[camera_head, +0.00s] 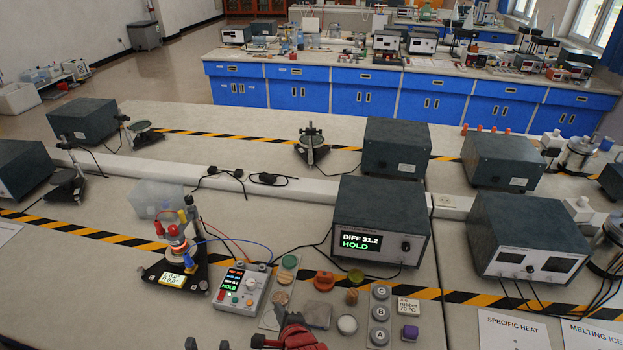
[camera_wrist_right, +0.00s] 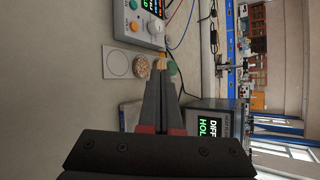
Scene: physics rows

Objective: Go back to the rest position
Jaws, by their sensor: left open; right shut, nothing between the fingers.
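My left gripper (camera_head: 205,344) shows only as two dark fingertips at the bottom edge of the head view, apart from each other, with nothing seen between them. My right gripper (camera_head: 284,312) comes in at the bottom middle, with red parts at its fingers. In the right wrist view its two dark fingers (camera_wrist_right: 157,85) lie together, shut and empty. They point toward the round samples and the control box (camera_wrist_right: 145,20). Most of both arms is out of view.
The control box (camera_head: 240,288) and a heater stand (camera_head: 174,262) are left of my right gripper. Round samples, a knob (camera_head: 324,281) and an A-B-C holder (camera_head: 380,315) lie close by. A display meter (camera_head: 382,228) reading "DIFF 31.2 HOLD" stands behind. Bare bench lies at the left front.

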